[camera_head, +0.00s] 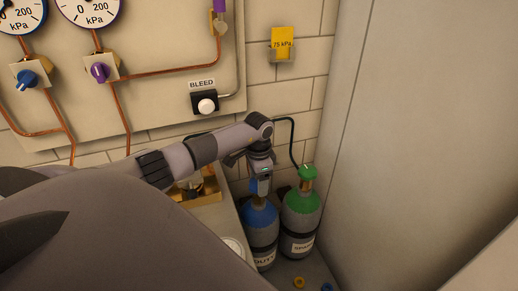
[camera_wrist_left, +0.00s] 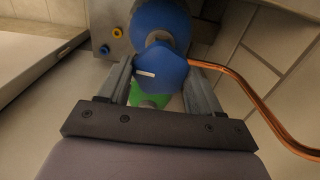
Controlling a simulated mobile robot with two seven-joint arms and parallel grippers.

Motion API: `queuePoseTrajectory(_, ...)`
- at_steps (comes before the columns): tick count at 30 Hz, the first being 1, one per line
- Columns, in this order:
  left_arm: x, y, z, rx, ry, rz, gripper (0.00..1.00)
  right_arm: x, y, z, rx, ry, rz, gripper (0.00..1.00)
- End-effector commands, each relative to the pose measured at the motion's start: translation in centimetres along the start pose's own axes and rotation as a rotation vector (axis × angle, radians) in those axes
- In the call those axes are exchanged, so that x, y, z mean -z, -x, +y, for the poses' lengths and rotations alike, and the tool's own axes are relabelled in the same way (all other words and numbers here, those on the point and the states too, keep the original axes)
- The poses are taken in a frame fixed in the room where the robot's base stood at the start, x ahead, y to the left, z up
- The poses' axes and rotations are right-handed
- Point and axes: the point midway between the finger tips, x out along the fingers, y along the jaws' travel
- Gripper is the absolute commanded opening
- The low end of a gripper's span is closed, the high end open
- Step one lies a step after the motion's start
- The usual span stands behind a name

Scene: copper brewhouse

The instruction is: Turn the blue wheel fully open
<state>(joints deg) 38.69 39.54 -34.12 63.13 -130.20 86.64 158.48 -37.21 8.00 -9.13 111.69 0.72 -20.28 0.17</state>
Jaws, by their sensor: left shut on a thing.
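The blue wheel (camera_wrist_left: 163,72) sits on the valve of the blue-topped gas bottle (camera_head: 259,218); a short white mark on it points roughly left in the left wrist view. My left gripper (camera_head: 260,182) reaches down over that bottle from above and hides most of the wheel in the head view. In the left wrist view my left gripper (camera_wrist_left: 161,76) has one finger on each side of the wheel, shut on it. The bottle's blue shoulder (camera_wrist_left: 160,20) shows beyond the wheel. My right gripper is in neither view.
A green-topped bottle (camera_head: 301,207) with a green wheel (camera_head: 307,172) stands close on the right. A copper pipe (camera_wrist_left: 255,100) runs beside the gripper. The wall panel has gauges, a blue knob (camera_head: 27,79), a purple knob (camera_head: 99,72) and a BLEED button (camera_head: 206,105). A yellow card (camera_head: 283,43) reads 75 kPa.

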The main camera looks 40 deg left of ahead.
Motion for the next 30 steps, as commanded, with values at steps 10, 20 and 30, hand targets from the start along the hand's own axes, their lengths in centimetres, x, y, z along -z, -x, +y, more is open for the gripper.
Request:
queuePoseTrajectory(10,0.0,0.1,-0.1,0.003,0.178,0.001,0.83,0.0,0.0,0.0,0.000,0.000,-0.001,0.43)
queuePoseTrajectory(20,0.0,1.2,-0.1,0.003,0.174,0.003,0.83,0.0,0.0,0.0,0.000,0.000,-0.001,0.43)
queuePoseTrajectory(30,0.0,5.2,-0.1,0.003,0.174,0.003,0.83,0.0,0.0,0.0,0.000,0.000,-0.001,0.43)
